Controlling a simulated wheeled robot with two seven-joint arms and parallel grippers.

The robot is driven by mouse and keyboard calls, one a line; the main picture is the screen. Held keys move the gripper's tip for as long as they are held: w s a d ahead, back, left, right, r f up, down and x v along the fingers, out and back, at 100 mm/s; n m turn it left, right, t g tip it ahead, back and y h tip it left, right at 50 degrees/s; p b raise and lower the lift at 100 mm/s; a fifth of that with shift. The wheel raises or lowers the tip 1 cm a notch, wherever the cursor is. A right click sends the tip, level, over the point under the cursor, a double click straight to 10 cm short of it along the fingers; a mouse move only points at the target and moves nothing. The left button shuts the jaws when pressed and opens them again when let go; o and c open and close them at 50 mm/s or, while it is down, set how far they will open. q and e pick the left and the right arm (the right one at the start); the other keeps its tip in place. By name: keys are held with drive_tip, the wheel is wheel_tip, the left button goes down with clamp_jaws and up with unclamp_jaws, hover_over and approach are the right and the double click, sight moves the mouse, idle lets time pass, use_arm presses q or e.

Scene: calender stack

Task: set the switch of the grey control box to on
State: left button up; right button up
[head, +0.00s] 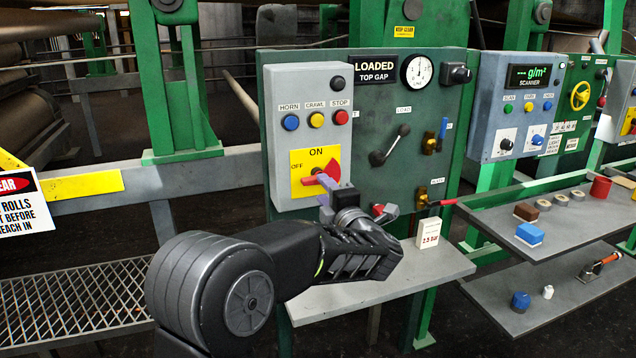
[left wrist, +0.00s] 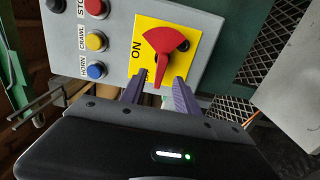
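The grey control box (head: 285,150) hangs on the green panel, with a yellow switch plate (head: 301,163) marked ON at the top and OFF at the left. Its red rotary switch handle (head: 312,179) points left toward OFF in the head view. In the left wrist view, the red handle (left wrist: 160,45) shows a broad end and a narrow end. My left gripper (head: 327,188) is in front of the plate. Its two purple fingers (left wrist: 160,78) are apart, one on each side of the narrow end, with visible gaps. The OFF mark is mostly hidden there by a finger. My right gripper is not in view.
Blue, yellow and red push buttons (head: 316,119) sit above the plate. A black crank handle (head: 390,146) and a gauge (head: 417,69) are on the green panel to the right. A grey shelf (head: 390,287) with a small white card (head: 429,232) lies below.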

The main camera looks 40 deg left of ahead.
sight(317, 182)
use_arm(q)
drive_tip(key=shift+x, duration=2.4)
drive_tip(key=shift+c, duration=0.2)
clamp_jaws()
